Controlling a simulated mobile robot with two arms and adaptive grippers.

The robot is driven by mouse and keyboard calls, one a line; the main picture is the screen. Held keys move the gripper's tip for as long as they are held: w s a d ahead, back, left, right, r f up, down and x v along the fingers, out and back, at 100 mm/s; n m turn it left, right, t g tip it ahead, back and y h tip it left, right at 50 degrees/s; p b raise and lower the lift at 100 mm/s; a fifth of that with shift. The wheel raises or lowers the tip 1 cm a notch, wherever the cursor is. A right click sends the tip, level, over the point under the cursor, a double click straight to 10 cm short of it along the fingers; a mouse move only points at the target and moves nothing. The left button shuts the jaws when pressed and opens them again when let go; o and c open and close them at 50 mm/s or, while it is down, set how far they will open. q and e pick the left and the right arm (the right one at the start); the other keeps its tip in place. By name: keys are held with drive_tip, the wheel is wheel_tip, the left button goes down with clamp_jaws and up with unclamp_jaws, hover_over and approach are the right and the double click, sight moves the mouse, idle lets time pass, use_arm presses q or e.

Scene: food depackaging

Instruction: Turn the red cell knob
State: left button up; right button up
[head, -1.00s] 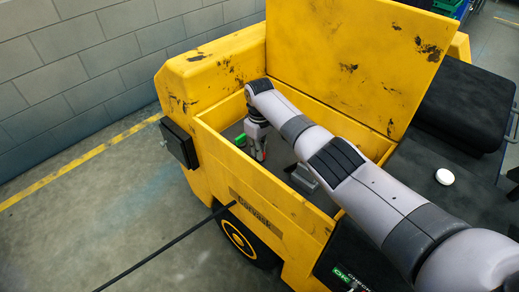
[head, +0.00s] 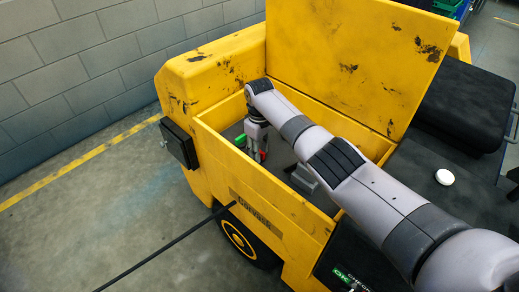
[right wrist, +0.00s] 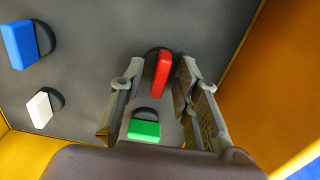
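The red knob (right wrist: 163,75) sits on the dark panel (right wrist: 100,60) inside the yellow vehicle's open compartment. In the right wrist view it stands between the two fingers of my right gripper (right wrist: 161,84), with gaps on both sides. The fingers are apart and do not appear to press on it. In the head view my right gripper (head: 257,148) reaches down into the compartment, and a bit of red shows by its fingers. A green knob (right wrist: 144,129) lies just below the red one. My left gripper is not in view.
A blue knob (right wrist: 20,43) and a white knob (right wrist: 40,110) sit left on the panel. Yellow compartment walls (head: 265,190) surround my right gripper, and a raised yellow lid (head: 350,50) stands behind. A white round object (head: 445,177) lies on the black surface at right.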

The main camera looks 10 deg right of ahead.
drive_tip(key=shift+r, duration=0.2)
wheel_tip(320, 180, up, 12)
drive_tip(key=shift+f, duration=0.25)
idle(0.4)
